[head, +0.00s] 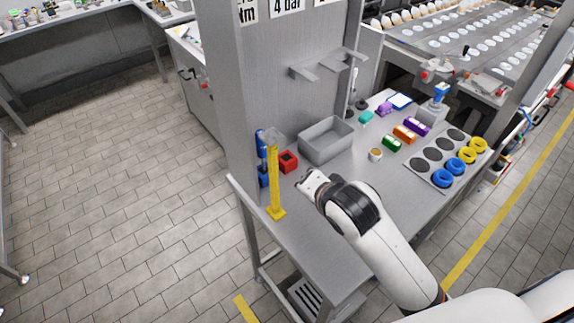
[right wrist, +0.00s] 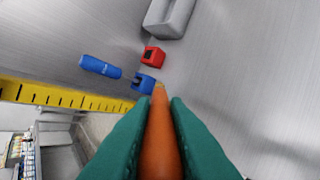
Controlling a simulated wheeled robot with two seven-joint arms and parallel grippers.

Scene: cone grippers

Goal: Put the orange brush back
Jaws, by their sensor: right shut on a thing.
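In the right wrist view an orange, tapered thing, taken as the orange brush (right wrist: 160,140), lies between the teal fingers of my right gripper (right wrist: 160,108), shut on it. Its narrow end points toward a blue square holder (right wrist: 143,83), which has a dark opening; whether they touch cannot be told. A red holder (right wrist: 153,56) with a dark opening sits just beyond. In the head view my right gripper (head: 306,183) is over the near left part of the bench, right of the yellow post; the brush cannot be made out there. My left gripper is not in view.
A yellow marked post (head: 274,180) stands at the bench's left edge, with a blue cylindrical tool (right wrist: 100,67) nearby. A grey bin (head: 327,141) stands behind. Colored blocks, a small cup (head: 376,154) and a plate with rings (head: 440,176) are to the right.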

